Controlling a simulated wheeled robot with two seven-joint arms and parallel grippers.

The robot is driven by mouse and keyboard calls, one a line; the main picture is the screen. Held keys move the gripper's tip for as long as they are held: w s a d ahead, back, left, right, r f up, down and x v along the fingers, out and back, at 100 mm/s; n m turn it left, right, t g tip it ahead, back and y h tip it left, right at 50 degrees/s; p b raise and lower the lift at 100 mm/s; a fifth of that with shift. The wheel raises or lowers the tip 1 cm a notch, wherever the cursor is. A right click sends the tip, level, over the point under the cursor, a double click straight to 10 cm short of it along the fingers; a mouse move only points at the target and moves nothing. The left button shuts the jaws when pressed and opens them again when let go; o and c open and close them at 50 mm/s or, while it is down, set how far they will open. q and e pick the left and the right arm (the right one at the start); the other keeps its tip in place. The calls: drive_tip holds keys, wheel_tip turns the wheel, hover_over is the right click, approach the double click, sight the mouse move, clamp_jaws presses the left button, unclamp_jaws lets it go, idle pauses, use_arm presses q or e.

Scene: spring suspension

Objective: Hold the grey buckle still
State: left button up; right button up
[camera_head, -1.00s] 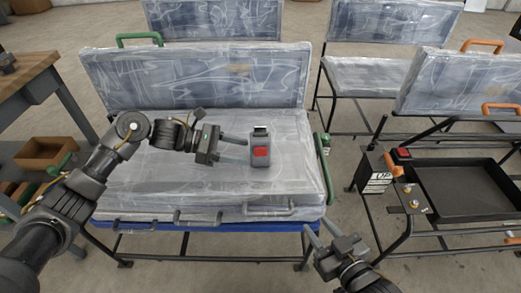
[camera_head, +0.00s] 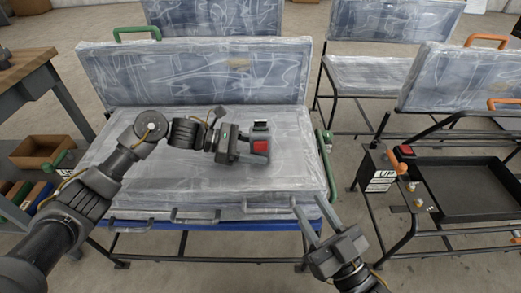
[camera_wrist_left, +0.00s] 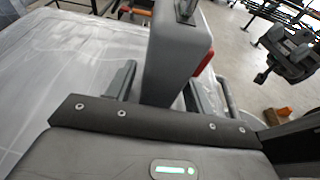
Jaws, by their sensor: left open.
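The grey buckle (camera_head: 261,136) with a red button stands on the plastic-wrapped seat (camera_head: 180,160) in the head view. My left gripper (camera_head: 256,152) reaches it from the left, its open fingers on either side of the buckle's body. In the left wrist view the grey buckle (camera_wrist_left: 175,50) rises between the two fingers (camera_wrist_left: 160,88), with its red button at the right edge. I cannot tell whether either finger touches it. My right gripper (camera_head: 308,222) is open and empty, in front of the seat's right front corner.
The wrapped backrest (camera_head: 195,75) stands behind the seat. Grey handles (camera_head: 195,215) line the seat's front edge, and a green handle (camera_head: 325,145) is at its right side. A wooden workbench (camera_head: 25,65) is at left; a black tray (camera_head: 470,190) is at right.

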drive_tip(key=shift+r, duration=0.15)
use_arm(q)
drive_tip(key=c, duration=1)
drive_tip(key=shift+o, duration=0.2)
idle(0.3)
use_arm(e)
drive_tip(key=shift+c, duration=0.3)
clamp_jaws()
idle(1.3)
